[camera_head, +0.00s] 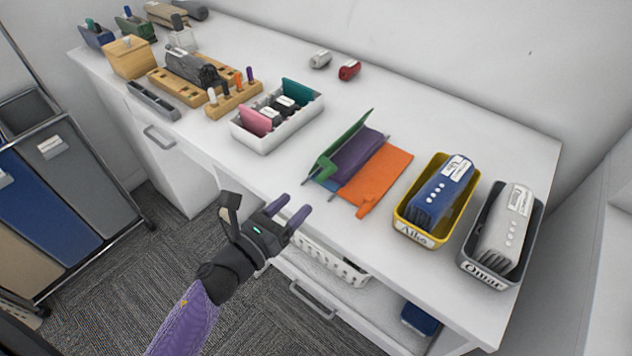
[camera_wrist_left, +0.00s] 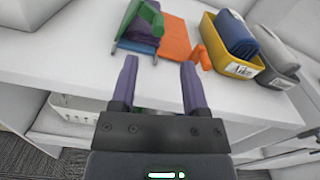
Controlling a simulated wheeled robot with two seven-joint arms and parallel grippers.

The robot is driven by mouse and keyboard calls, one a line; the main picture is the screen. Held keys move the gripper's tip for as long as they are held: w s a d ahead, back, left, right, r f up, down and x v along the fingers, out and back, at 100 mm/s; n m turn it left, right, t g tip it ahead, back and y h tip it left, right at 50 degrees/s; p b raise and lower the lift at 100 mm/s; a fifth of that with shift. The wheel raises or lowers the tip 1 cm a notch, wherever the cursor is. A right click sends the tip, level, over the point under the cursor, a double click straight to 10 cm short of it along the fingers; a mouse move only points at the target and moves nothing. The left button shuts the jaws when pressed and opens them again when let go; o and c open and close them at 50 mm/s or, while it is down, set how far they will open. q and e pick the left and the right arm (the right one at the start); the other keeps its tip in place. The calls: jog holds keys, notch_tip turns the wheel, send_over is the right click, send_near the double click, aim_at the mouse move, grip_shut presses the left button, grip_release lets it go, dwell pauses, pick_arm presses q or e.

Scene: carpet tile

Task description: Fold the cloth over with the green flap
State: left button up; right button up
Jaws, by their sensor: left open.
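A blue edge shows near the front. In the left wrist view the green flap (camera_wrist_left: 142,18) and orange part (camera_wrist_left: 176,40) lie beyond the fingertips. My left gripper (camera_head: 294,211) is open and empty, in front of the table's front edge and apart from the cloth. My right gripper is not in view.
A yellow bin (camera_head: 437,201) marked Aiko and a grey bin (camera_head: 503,232) marked Omar hold rolled cloths at the right. A white tray (camera_head: 266,138) stands left of the cloth. A white basket (camera_head: 330,258) sits below the tabletop.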

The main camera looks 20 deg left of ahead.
aim_at(321, 175)
pick_arm(q)
jog(key=x, duration=0.9)
jog(key=shift+a+f, duration=0.1)
jog(key=shift+f, duration=0.05)
grip_shut()
jog(key=shift+s, duration=0.1)
dwell(0.9)
